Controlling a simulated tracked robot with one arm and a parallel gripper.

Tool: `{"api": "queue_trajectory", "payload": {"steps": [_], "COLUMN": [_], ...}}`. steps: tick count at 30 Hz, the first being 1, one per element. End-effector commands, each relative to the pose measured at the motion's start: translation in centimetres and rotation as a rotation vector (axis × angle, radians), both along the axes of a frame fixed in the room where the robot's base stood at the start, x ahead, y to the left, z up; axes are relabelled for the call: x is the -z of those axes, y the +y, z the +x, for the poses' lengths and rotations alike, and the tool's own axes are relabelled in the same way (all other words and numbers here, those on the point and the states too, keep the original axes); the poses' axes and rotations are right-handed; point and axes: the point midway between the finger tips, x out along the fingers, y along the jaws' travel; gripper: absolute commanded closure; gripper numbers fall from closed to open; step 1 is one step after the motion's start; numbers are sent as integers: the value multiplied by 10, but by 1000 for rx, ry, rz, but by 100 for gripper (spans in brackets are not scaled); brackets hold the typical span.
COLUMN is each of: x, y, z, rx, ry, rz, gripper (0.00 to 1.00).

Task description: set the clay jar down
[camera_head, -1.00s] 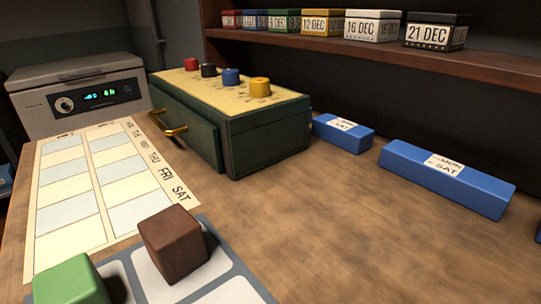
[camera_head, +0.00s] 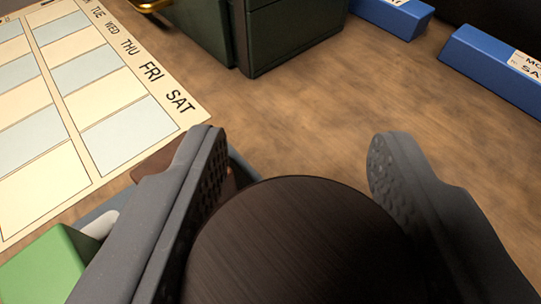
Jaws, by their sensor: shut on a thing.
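The clay jar (camera_head: 305,245) shows as a dark brown round top at the bottom middle, seen from above. My gripper (camera_head: 297,145) has one grey finger on each side of it and is shut on it. The jar's sides and base are hidden, so I cannot tell whether it touches anything below. Bare wooden table (camera_head: 310,100) lies just beyond it.
A green block (camera_head: 45,265) and a mostly hidden brown block (camera_head: 155,165) are at the left, by a paper weekday chart (camera_head: 120,135). A dark green drawer box (camera_head: 290,35) and blue boxes (camera_head: 495,65) stand behind. The middle table is clear.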

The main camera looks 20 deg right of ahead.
Motion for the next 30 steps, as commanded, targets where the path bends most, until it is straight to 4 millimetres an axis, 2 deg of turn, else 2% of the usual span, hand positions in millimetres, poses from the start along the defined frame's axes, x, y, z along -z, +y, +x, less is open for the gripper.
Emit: {"api": "queue_trajectory", "payload": {"steps": [16, 21, 30], "x": [54, 61, 61], "y": [-5, -5, -5], "z": [-1, -1, -1], "rx": [6, 7, 7], "ry": [3, 1, 1], "rz": [0, -1, 0], "gripper": [82, 82, 82]}}
